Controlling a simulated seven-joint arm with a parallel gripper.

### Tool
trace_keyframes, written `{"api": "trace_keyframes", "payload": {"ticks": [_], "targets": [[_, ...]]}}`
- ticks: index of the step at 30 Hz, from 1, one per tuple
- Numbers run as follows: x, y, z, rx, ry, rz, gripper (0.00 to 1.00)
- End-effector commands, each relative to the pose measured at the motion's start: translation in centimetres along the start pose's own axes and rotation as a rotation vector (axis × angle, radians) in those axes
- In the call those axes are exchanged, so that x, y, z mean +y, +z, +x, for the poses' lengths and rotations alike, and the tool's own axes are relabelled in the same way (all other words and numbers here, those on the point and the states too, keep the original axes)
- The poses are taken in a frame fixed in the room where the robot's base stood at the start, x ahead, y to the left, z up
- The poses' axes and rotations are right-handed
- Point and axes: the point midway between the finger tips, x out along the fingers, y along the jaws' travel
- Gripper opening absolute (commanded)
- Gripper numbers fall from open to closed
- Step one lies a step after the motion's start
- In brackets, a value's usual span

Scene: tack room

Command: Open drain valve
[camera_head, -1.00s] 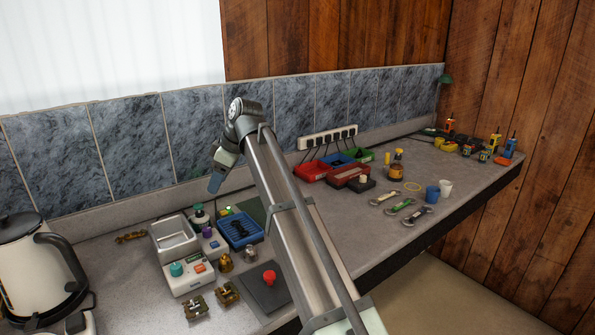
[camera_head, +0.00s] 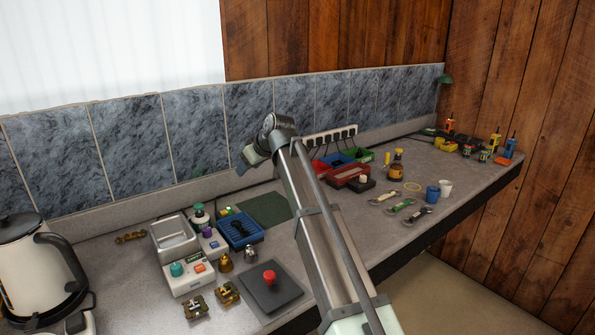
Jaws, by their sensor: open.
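My gripper (camera_head: 245,166) is at the end of my arm, high above the back of the counter and in front of the blue-grey tiles. It points down and left, holds nothing that I can see, and is apart from everything on the counter. No part is clearly recognisable as the drain valve. A white box (camera_head: 190,279) with a teal knob (camera_head: 177,269) and an orange button stands in front of a metal basin (camera_head: 175,238). Two small brass fittings (camera_head: 196,307) (camera_head: 227,292) lie at the front edge. A dark plate (camera_head: 285,292) carries a red knob (camera_head: 269,277).
A kettle (camera_head: 40,265) stands at the left. A blue tray (camera_head: 240,230) and a green mat (camera_head: 262,208) lie mid-counter. Red bins (camera_head: 350,178), a power strip (camera_head: 330,136), wrenches (camera_head: 384,197) and cups (camera_head: 446,187) are farther right. My arm crosses the counter's middle.

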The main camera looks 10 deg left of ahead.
Motion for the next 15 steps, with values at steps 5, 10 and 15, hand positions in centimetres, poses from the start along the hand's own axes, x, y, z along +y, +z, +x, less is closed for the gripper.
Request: {"api": "trace_keyframes", "payload": {"ticks": [5,10,15], "targets": [[2.4,1.8,-0.1,-0.01,0.019,0.026,0.53],[4.6,3.4,-0.4,-0.019,0.036,0.049,0.53],[6.8,4.9,-0.7,-0.027,0.053,0.074,0.53]]}}
